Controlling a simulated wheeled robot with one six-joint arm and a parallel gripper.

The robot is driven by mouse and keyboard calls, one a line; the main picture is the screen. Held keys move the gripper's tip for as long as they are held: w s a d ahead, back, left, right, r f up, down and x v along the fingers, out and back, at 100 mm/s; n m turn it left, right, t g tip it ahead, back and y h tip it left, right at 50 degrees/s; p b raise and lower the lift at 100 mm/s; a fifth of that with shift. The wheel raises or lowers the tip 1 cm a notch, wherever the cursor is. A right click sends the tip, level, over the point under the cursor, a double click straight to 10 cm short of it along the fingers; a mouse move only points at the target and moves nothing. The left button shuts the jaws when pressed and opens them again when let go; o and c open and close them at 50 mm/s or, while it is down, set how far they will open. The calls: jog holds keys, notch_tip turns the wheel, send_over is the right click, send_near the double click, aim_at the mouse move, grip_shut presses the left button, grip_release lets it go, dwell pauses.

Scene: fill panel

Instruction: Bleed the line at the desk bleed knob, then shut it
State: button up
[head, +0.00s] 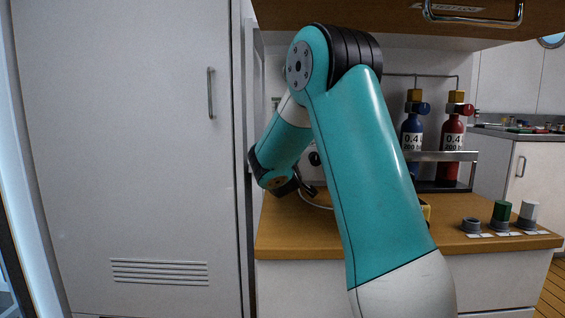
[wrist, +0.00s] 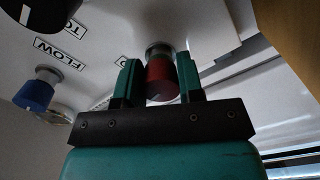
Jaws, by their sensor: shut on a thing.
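In the wrist view my gripper (wrist: 159,82) is shut on a red knob (wrist: 161,78), with one teal finger on each side of it. The knob sits on a short metal stem on a white panel (wrist: 115,30). No label on the red knob can be read, so I cannot tell from lettering whether it is the bleed knob. In the head view my teal arm covers most of the panel and my gripper's fingers are hidden.
In the wrist view a blue knob (wrist: 35,93) and a gauge-like round fitting (wrist: 60,112) are at left, near a FLOW label (wrist: 56,48). Blue (head: 412,130) and red (head: 453,145) bottles stand in a rack.

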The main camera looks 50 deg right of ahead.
jog(key=o, duration=0.9)
jog(key=shift+s, duration=0.1)
jog(key=b+v, duration=0.3)
jog(key=v, duration=1.3)
jog(key=shift+a+f+b, duration=0.1)
jog(key=shift+f+b, duration=0.05)
jog(key=shift+b, duration=0.15)
jog(key=shift+s+a, duration=0.45)
